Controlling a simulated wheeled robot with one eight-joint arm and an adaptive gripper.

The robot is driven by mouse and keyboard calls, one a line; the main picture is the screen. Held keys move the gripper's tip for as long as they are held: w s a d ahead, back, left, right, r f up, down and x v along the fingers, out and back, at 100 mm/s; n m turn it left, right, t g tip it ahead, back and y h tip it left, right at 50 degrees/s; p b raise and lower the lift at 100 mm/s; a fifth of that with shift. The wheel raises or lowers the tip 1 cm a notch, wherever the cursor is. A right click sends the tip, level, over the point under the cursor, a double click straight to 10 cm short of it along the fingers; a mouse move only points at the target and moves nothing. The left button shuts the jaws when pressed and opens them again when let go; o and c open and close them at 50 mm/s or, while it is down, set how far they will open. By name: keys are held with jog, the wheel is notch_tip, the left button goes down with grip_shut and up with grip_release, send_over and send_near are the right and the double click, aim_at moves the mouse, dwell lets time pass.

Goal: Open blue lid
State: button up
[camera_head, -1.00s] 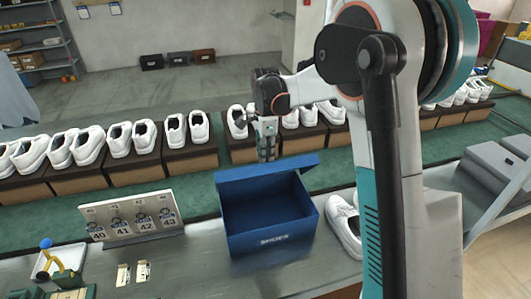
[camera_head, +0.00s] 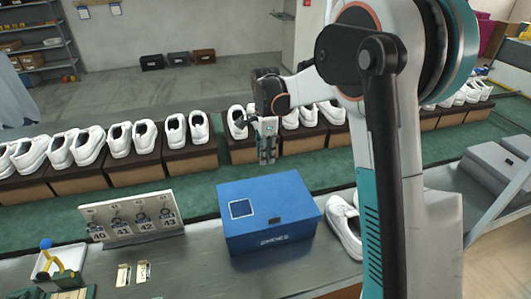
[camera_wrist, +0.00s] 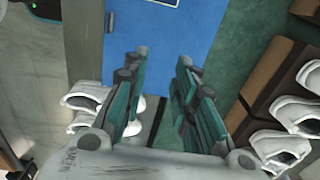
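The blue shoe box (camera_head: 272,241) stands on the grey bench in the head view. Its blue lid (camera_head: 275,200) lies flat over it, shut, with a white-edged square label at its left and a small dark mark near its front edge. The lid also fills the top middle of the wrist view (camera_wrist: 172,35). My gripper (camera_head: 267,160) hangs fingers-down above and behind the lid's rear edge, apart from it. In the wrist view its two teal fingers (camera_wrist: 163,62) stand apart with nothing between them. The inside of the box is hidden.
A pair of white shoes (camera_head: 346,224) lies close to the box's right. A plate with hooks and size numbers (camera_head: 133,220) stands to its left. White shoes on brown boxes (camera_head: 190,158) line the green conveyor behind. Grey boxes (camera_head: 495,168) stand at the right.

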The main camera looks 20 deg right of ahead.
notch_tip(320, 180, up, 12)
dwell(0.6)
jog(key=s+n+t+b, duration=0.4)
jog(key=s+n, duration=0.5)
jog(key=s, duration=0.8)
jog(key=s+f+n+t+b, duration=0.3)
jog(key=s+f+n, duration=0.6)
jog(key=s, duration=0.5)
jog(key=shift+s+f+b, duration=0.3)
jog(key=shift+f+b, duration=0.2)
jog(key=shift+b, duration=0.05)
jog(key=shift+d, duration=0.1)
